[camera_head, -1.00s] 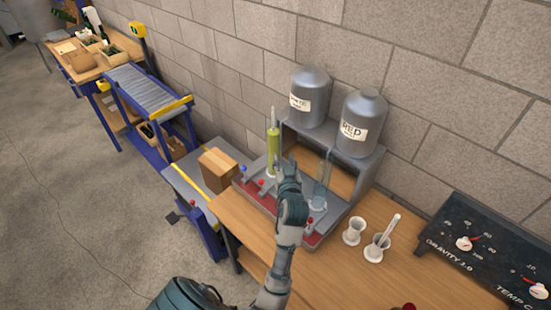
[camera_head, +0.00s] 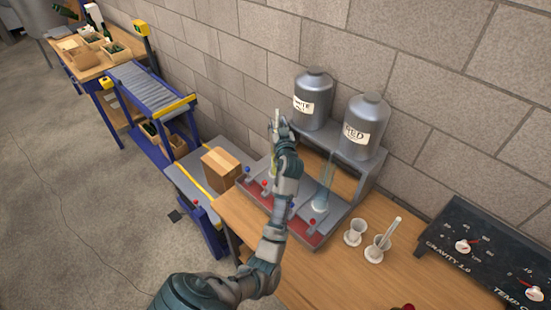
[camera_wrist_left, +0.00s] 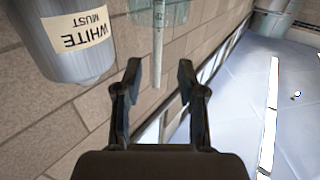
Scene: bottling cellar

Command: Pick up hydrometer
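The hydrometer shows in the left wrist view as a thin pale stem (camera_wrist_left: 158,55) sticking out of a clear glass cylinder (camera_wrist_left: 172,14). That view is upside down. My left gripper (camera_wrist_left: 158,72) is open, one finger on each side of the stem's end, with gaps on both sides. In the head view my left gripper (camera_head: 279,122) is raised beside the white must tank, and my arm hides most of the cylinder with yellow-green liquid (camera_head: 269,173). A second cylinder, with bluish liquid (camera_head: 322,190), stands to the right. My right gripper is not in view.
The grey white must tank (camera_head: 313,92) and red must tank (camera_head: 363,128) stand on the rack close by. Two white cups, one (camera_head: 355,233) empty-looking and one (camera_head: 376,250) holding a pale rod, stand right. A gauge panel (camera_head: 485,250) and cardboard box (camera_head: 221,167) flank the bench.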

